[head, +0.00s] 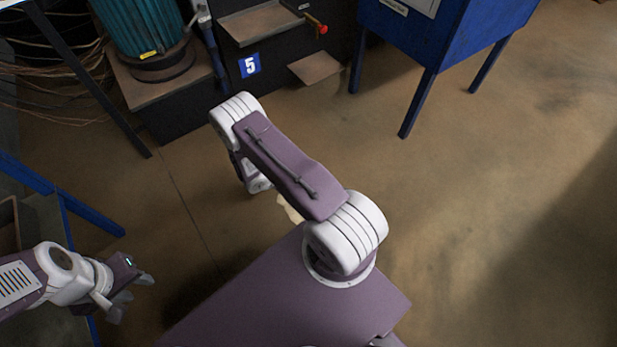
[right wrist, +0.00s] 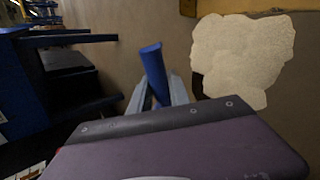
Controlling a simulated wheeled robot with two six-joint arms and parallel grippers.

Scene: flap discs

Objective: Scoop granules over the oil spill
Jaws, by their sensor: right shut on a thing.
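A pale, lumpy patch of granules (right wrist: 240,60) lies on the brown floor at the right of the right wrist view. A dark strip, perhaps oil (right wrist: 197,86), shows along its left edge. In the head view only a sliver of the granules (head: 288,208) shows beside my right arm. My right gripper (right wrist: 158,95) is shut on a blue cylindrical handle (right wrist: 152,62), left of the patch in its view. Whether a scoop is on the handle is hidden. The right gripper is hidden in the head view. My left gripper (head: 131,295) is open and empty at the lower left.
A blue cabinet on legs (head: 440,45) stands at the upper right. A dark machine with a number 5 sign (head: 249,66) and a green ribbed motor (head: 140,30) stand at the back. A blue-framed bench (head: 85,210) is at the left. The floor at the right is clear.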

